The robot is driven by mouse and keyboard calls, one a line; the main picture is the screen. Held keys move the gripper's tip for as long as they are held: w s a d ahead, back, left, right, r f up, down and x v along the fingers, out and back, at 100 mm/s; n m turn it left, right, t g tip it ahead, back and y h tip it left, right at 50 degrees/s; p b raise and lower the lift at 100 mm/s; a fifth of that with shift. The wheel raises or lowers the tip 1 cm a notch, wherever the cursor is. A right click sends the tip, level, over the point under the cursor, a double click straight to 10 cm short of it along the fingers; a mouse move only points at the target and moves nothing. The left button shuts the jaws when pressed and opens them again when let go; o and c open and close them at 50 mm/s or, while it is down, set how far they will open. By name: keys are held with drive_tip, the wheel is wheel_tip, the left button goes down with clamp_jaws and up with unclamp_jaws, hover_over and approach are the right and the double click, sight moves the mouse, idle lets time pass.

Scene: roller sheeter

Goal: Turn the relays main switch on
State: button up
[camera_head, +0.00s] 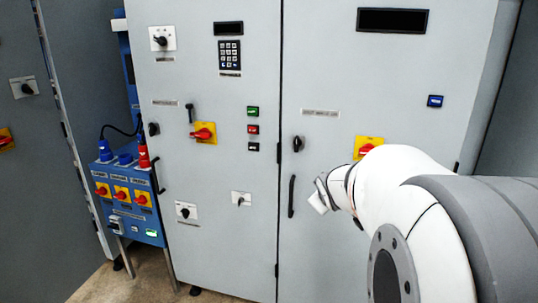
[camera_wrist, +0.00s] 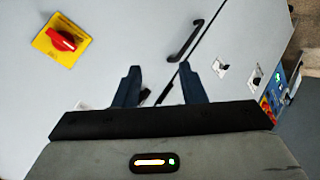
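A red rotary switch on a yellow plate (camera_head: 366,147) is on the right cabinet door, partly covered by my arm in the head view. In the wrist view the red switch (camera_wrist: 62,40) is at the upper left, its plate appearing tilted. A second red-and-yellow switch (camera_head: 203,132) is on the left door. The labels are too small to read, so I cannot tell which one is the relays main switch. My gripper (camera_wrist: 160,67) is open with nothing between its fingers. It is apart from the upper-left switch, which lies left of the fingers. My fingers do not show clearly in the head view.
A black door handle (camera_head: 291,196) projects beside the door seam; it also shows in the wrist view (camera_wrist: 184,40). A black knob (camera_head: 297,144) is above it. Green and red buttons (camera_head: 253,129) are left of the seam. A blue socket box (camera_head: 127,190) stands at the left.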

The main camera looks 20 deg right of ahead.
drive_tip(key=w+d+r+n+t+b, duration=0.1)
drive_tip(key=w+d+n+t, duration=0.2)
drive_tip(key=d, duration=0.4)
drive_tip(key=d+n+t+y+b, duration=0.1)
drive_tip(key=d+n+t, duration=0.1)
drive_tip(key=d+n, duration=0.35)
drive_tip(key=w+d+r+n+t+b, duration=0.1)
drive_tip(key=w+d+n+t, duration=0.15)
drive_tip(key=d, duration=0.65)
drive_tip(key=x, duration=0.6)
drive_tip(key=shift+w+p, duration=0.3)
drive_tip(key=shift+p, duration=0.1)
drive_tip(key=shift+c, duration=0.5)
clamp_jaws()
